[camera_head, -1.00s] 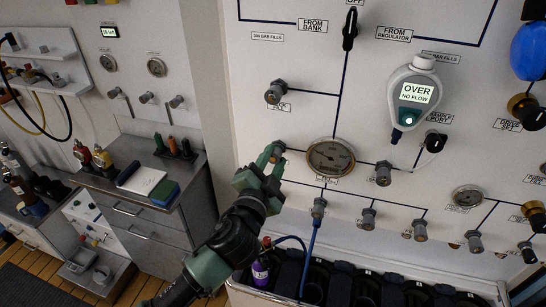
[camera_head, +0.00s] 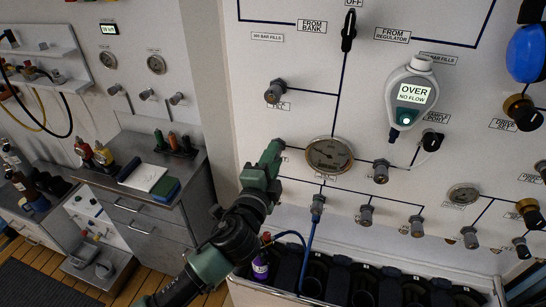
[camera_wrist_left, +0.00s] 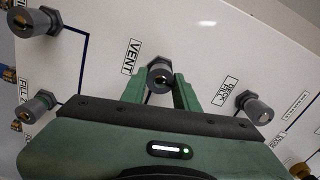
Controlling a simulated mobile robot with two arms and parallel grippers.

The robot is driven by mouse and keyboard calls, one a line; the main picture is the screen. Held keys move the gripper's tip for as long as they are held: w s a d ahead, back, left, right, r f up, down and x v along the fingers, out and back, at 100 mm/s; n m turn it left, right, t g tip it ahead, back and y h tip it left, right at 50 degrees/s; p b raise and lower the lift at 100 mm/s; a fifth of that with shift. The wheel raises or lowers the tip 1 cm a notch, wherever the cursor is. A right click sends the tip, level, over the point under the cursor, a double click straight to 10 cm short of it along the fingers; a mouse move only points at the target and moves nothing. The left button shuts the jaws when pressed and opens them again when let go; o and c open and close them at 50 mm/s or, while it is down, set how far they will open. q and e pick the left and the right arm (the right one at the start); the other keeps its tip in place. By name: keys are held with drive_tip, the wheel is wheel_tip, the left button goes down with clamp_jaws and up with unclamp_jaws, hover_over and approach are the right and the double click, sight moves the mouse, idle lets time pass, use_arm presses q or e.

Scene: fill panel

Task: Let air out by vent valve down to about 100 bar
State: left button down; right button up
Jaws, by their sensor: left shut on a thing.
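The vent valve (camera_wrist_left: 160,77) is a grey knob beside a VENT label on the white panel. In the left wrist view it sits between the green fingers of my left gripper (camera_wrist_left: 160,92), which is shut on it. In the head view my left gripper (camera_head: 273,153) covers the knob. My right gripper is in neither view.
Grey knobs (camera_head: 275,92) (camera_head: 381,171) surround the valve on the panel. A blue hose (camera_head: 309,245) hangs from a fitting below the gauge. A meter (camera_head: 411,95) on the panel reads OVER, NO FLOW. Dark bottle slots (camera_head: 340,280) lie below.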

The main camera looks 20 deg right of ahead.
use_arm(q)
drive_tip(key=c, duration=1.1)
unclamp_jaws()
drive_tip(key=shift+s, duration=0.15)
drive_tip(key=shift+b+v, duration=1.3)
drive_tip(key=shift+v, duration=2.5)
